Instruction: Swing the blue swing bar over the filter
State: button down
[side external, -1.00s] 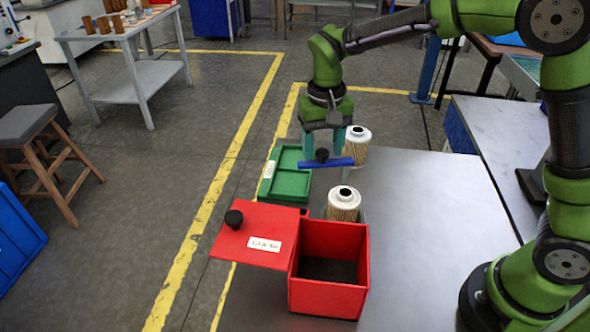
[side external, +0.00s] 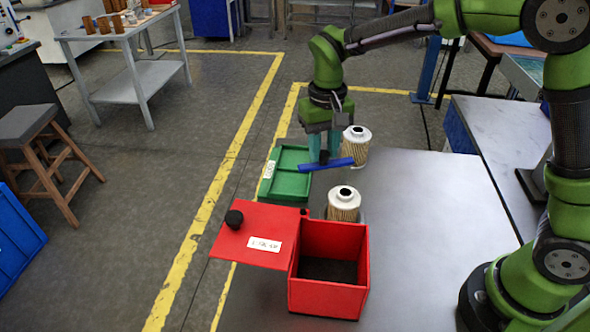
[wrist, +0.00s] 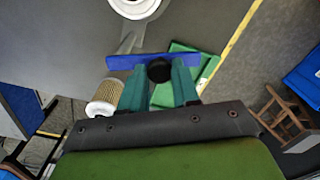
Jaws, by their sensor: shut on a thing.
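The blue swing bar (side external: 341,163) lies slanted beside the green tray, clear of the top of the near filter (side external: 343,203). In the wrist view the bar (wrist: 122,62) runs across in front of my fingers. A black round knob (wrist: 158,70) stands on it. My gripper (side external: 323,157) is shut on this knob, with a finger on either side in the wrist view (wrist: 160,75). The near filter has a white top and pleated tan side; its white top (wrist: 136,5) is cut off at the wrist view's upper edge. A second filter (side external: 356,145) stands behind, right of my gripper.
A green tray (side external: 266,188) lies left of the bar. A red open box (side external: 328,300) stands in front of the near filter, with a red lid (side external: 245,240) with a black knob at its left. The grey table (side external: 430,220) is clear to the right.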

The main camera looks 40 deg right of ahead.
aim_at(350, 159)
jog(key=shift+s+d+n, duration=0.2)
jog(key=shift+s+n, duration=0.85)
jog(key=shift+n, duration=1.25)
jog(key=shift+s+d+n, duration=0.15)
jog(key=shift+s+n, duration=0.85)
jog(key=shift+n, duration=1.3)
jog(key=shift+s+d+n, duration=0.2)
jog(key=shift+s+n, duration=0.85)
jog(key=shift+n, duration=1.25)
jog(key=c, duration=0.8)
grip_release()
jog(key=shift+r, duration=0.1)
notch_tip(350, 159, up, 17)
